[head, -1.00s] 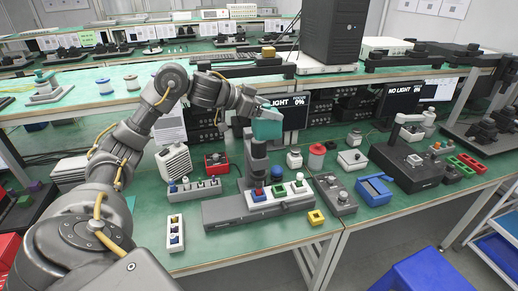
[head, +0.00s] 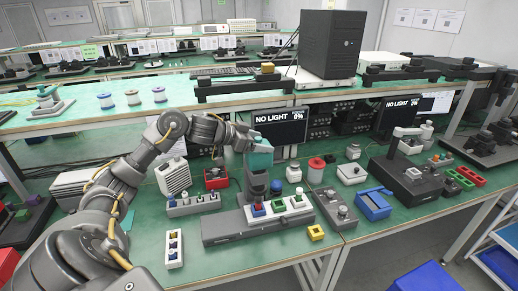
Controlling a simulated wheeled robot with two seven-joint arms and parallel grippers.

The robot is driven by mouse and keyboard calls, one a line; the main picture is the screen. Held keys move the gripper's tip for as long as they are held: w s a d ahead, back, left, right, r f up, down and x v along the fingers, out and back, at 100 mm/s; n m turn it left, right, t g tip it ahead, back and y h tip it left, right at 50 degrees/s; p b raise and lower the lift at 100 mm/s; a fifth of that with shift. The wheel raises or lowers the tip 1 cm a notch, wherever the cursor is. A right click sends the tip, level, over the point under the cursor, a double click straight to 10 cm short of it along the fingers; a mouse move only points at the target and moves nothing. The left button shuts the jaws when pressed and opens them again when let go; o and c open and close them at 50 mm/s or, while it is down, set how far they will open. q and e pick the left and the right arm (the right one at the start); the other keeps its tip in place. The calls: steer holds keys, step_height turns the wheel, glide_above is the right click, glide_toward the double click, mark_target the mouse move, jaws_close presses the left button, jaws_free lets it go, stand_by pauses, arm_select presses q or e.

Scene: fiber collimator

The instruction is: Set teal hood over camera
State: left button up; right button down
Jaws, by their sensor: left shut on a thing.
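The teal hood (head: 259,157) is in my left gripper (head: 248,143), which is shut on it. The hood sits directly above the top of an upright dark grey post (head: 256,185), which looks like the camera. Its lower edge meets or overlaps the post's top in the picture; I cannot tell whether it touches or fits around it. The post stands on a long grey base (head: 225,227) on the green bench. My right gripper is not in view.
A white tray with coloured blocks (head: 280,208) lies just right of the post. A red box (head: 216,178) and a white vented box (head: 173,177) stand left of it. A monitor reading "NO LIGHT" (head: 280,125) is behind. The front bench edge (head: 260,262) is mostly clear.

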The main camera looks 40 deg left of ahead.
arm_select(q)
step_height(320, 180, down, 3)
steer(key=shift+a+r, duration=0.1)
steer(key=shift+a, duration=0.05)
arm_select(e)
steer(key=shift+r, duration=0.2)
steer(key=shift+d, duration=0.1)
arm_select(q)
steer(key=o, duration=1.2)
steer(key=shift+c, duration=0.2)
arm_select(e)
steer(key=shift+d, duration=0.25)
arm_select(q)
steer(key=b+v, duration=0.4)
steer(key=v, duration=0.8)
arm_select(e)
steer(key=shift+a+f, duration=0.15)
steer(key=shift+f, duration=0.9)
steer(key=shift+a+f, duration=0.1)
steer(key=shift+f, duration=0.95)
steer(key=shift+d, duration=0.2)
